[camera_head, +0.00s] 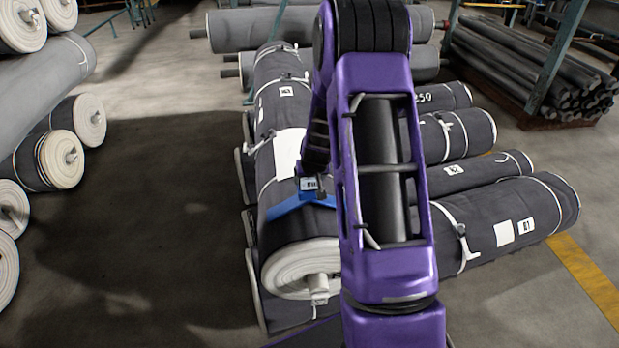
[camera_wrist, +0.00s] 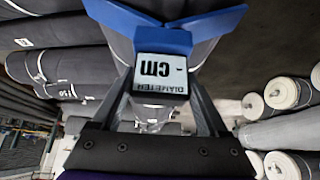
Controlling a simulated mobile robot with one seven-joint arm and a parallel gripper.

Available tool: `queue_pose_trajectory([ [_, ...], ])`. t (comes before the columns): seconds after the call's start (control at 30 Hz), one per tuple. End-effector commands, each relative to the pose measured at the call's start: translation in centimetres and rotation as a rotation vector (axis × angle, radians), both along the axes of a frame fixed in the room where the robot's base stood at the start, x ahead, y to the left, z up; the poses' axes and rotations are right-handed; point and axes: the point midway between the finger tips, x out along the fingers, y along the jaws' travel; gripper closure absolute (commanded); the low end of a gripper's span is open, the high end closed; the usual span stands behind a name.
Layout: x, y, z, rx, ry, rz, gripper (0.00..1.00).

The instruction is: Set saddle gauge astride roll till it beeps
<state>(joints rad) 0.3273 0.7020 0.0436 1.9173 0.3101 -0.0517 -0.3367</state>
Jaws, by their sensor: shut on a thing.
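The saddle gauge (camera_head: 290,207) is a blue inverted V with a small display box on top. It is over the near end of the top grey roll (camera_head: 277,135), its legs spread across the roll's width; I cannot tell whether they touch it. In the wrist view the gauge (camera_wrist: 218,25) shows its display (camera_wrist: 160,72) upside down, reading "DIAMETER", a dash and "cm", with no number. My gripper (camera_wrist: 162,62) is shut on the gauge, a finger on each side of the display. In the head view my arm hides the gauge's right side.
More grey rolls (camera_head: 500,225) lie to the right, and others (camera_head: 315,28) lie across the back. A stack of rolls (camera_head: 60,160) stands at the left. A rack of dark tubes (camera_head: 525,75) is at the back right. The floor (camera_head: 150,230) left of the pile is clear.

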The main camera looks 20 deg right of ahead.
Motion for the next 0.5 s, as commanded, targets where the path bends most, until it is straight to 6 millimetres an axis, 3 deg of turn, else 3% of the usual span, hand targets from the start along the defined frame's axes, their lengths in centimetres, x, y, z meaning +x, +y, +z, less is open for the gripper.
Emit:
queue_pose_trajectory([
  [0.5, 0.08, -0.03, -0.54, -0.001, -0.003, 0.0, 1.0],
])
